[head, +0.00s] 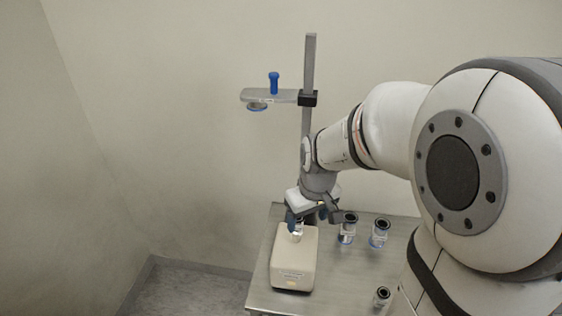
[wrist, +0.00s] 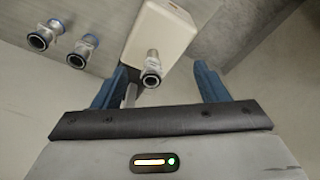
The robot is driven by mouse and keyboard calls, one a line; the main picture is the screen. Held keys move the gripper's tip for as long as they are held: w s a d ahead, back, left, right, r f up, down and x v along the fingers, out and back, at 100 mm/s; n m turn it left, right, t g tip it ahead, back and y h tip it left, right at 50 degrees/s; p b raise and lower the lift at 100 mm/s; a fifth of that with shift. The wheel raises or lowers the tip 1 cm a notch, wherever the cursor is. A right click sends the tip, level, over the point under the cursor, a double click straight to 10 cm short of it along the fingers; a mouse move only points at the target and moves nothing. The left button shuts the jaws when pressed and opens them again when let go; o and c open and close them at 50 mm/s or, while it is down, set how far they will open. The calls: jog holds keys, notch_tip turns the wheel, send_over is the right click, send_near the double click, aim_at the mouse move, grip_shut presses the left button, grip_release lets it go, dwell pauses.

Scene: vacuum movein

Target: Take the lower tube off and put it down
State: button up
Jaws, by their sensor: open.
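In the head view the tube (head: 297,233) is partly hidden by my gripper (head: 306,222). My gripper is open, its two blue fingers (wrist: 160,75) on either side of the tube with gaps. A metal stand (head: 310,60) carries a horizontal arm (head: 258,95) with a blue knob (head: 273,82) above and a blue-rimmed piece (head: 257,107) below.
Two similar dark-ringed tubes (head: 347,228) (head: 379,232) stand on the metal table (head: 330,275), right of the white box. A third (head: 382,296) is near its front. Bare tabletop lies between them. The stand's post rises close behind my gripper.

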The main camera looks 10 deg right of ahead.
jog(key=n+p, duration=0.2)
jog(key=p, duration=0.1)
send_over(301, 221)
jog(key=s, duration=0.1)
notch_tip(301, 221, down, 2)
jog(key=f, duration=0.2)
jog(key=f+p, duration=0.1)
jog(key=shift+w+d+g, duration=0.15)
jog(key=shift+w+g, duration=0.15)
jog(key=f, duration=0.1)
jog(key=w+f+p, duration=0.1)
jog(key=f, duration=0.2)
jog(key=shift+w+a+p, duration=0.2)
jog(key=shift+a+p, duration=0.1)
jog(key=shift+a, duration=0.1)
jog(key=shift+w+f, duration=0.1)
jog(key=shift+f, duration=0.6)
jog(key=c, duration=1.1)
